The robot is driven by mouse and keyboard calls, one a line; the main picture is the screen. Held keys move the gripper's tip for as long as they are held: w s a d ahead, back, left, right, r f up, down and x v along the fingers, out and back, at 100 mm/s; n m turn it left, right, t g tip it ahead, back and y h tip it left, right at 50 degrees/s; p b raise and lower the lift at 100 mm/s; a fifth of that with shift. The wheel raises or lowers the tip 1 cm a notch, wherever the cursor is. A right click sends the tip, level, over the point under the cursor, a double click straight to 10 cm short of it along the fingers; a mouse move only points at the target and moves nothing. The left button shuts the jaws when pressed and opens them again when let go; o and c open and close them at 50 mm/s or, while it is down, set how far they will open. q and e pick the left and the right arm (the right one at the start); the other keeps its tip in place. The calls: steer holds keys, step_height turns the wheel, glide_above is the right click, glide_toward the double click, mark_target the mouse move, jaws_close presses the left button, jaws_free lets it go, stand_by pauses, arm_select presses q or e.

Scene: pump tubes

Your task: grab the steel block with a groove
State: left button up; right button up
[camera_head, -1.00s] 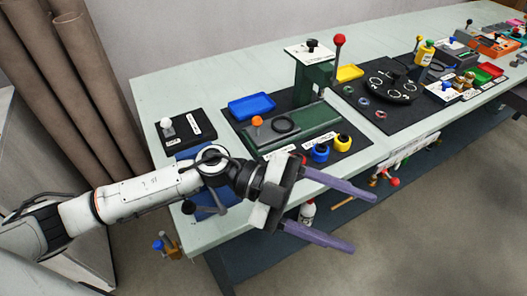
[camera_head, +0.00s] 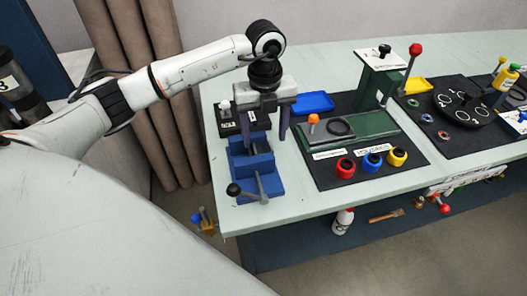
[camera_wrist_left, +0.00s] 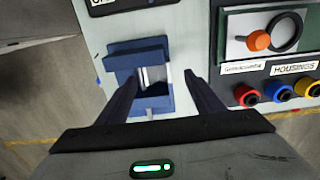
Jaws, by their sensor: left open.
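A blue vise (camera_head: 256,172) with a dark handle stands at the left end of the table. A grey metal block (camera_wrist_left: 153,76) shows between its jaws in the left wrist view; its groove is too small to make out surely. My left gripper (camera_head: 266,142) points down over the vise, its two purple fingers apart with nothing seen held. In the left wrist view its fingertips (camera_wrist_left: 162,76) lie to either side of the block, the right one farther from it. In the head view the block is hidden or too small to tell. My right gripper is not in view.
A black mat carries a green press (camera_head: 370,128), a blue tray (camera_head: 313,103) and red, blue and yellow housings (camera_head: 372,160) right of the vise. A black base (camera_head: 229,123) stands behind the vise. The table's front edge is close to the vise.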

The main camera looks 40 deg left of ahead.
mark_target(263, 152)
arm_select(q)
steer(key=f, duration=0.5)
steer(key=shift+s+a+f+p, duration=0.1)
steer(key=shift+s+p, duration=0.15)
steer(key=shift+p, duration=0.05)
steer(key=shift+c, duration=0.4)
jaws_close()
